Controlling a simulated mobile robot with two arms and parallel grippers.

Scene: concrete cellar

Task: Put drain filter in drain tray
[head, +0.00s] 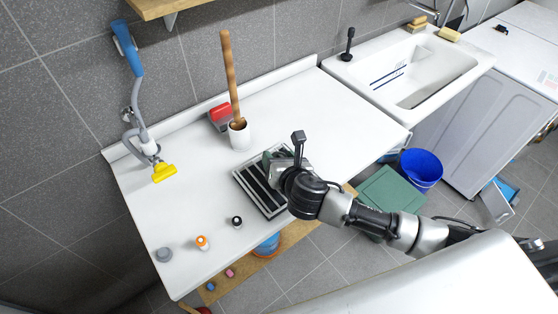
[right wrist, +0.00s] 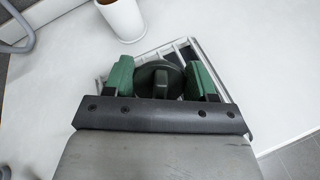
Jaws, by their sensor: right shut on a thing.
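The drain tray (head: 250,186) is a pale-rimmed rack with dark slots on the white counter. Its rim also shows in the right wrist view (right wrist: 248,113). My right gripper (head: 277,160) is above the far part of the tray, partly hiding it. In the right wrist view, its green fingers (right wrist: 158,72) are shut on a dark round piece with a raised bar, the drain filter (right wrist: 157,82). The filter overlaps the tray in that view; I cannot tell whether it touches it. In the head view the gripper hides the filter. My left gripper is not in view.
A white holder (head: 240,136) with a wooden handle (head: 229,72) stands behind the tray, near a red object (head: 219,114). A sink (head: 432,72) is far right. The counter's left middle is clear.

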